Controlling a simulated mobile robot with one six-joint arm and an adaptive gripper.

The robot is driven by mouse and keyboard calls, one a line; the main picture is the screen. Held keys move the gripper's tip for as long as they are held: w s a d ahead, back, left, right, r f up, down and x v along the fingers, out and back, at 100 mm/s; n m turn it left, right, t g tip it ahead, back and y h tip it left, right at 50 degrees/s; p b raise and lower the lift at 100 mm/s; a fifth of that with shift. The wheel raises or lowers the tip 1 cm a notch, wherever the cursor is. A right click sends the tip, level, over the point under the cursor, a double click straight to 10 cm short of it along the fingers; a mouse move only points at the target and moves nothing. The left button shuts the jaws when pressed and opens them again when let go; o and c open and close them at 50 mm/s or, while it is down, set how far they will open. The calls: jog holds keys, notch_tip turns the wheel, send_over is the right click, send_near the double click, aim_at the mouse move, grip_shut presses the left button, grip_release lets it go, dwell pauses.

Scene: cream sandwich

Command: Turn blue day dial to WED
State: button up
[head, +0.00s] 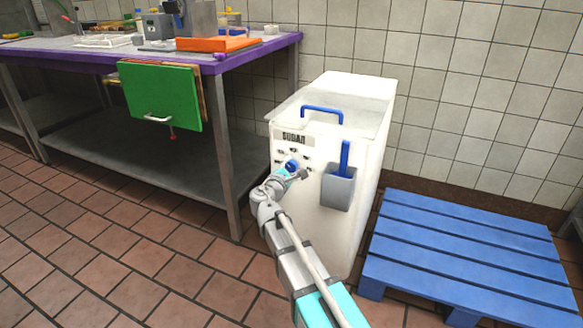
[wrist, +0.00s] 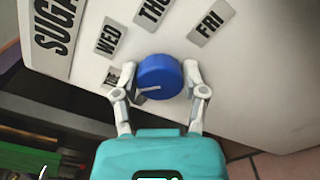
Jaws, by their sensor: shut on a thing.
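The blue day dial (wrist: 160,77) is on the front of the white sugar bin (head: 325,225). It also shows in the head view (head: 291,163), partly covered by my arm. My gripper (wrist: 156,86) is shut on the dial, one finger on each side. A pale line on the dial's lower left side points left, towards a partly hidden label that seems to read TUE (wrist: 111,76). The WED label (wrist: 109,36) is further up and left of the dial, then THU (wrist: 151,11) and FRI (wrist: 208,22) go round to the right.
A grey holder (head: 339,188) with a blue handle is on the bin front, right of the dial. A blue pallet (head: 465,250) lies on the floor at right. A steel table with purple edge (head: 262,44) stands at left, with a green board (head: 158,95) hanging from it.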

jog(key=m, duration=0.4)
jog(key=shift+m, duration=0.4)
jog(key=m, duration=0.4)
jog(key=shift+m, duration=0.4)
jog(key=shift+f, duration=0.1)
jog(key=o, duration=1.1)
jog(key=shift+o, duration=0.2)
jog(key=v, duration=1.2)
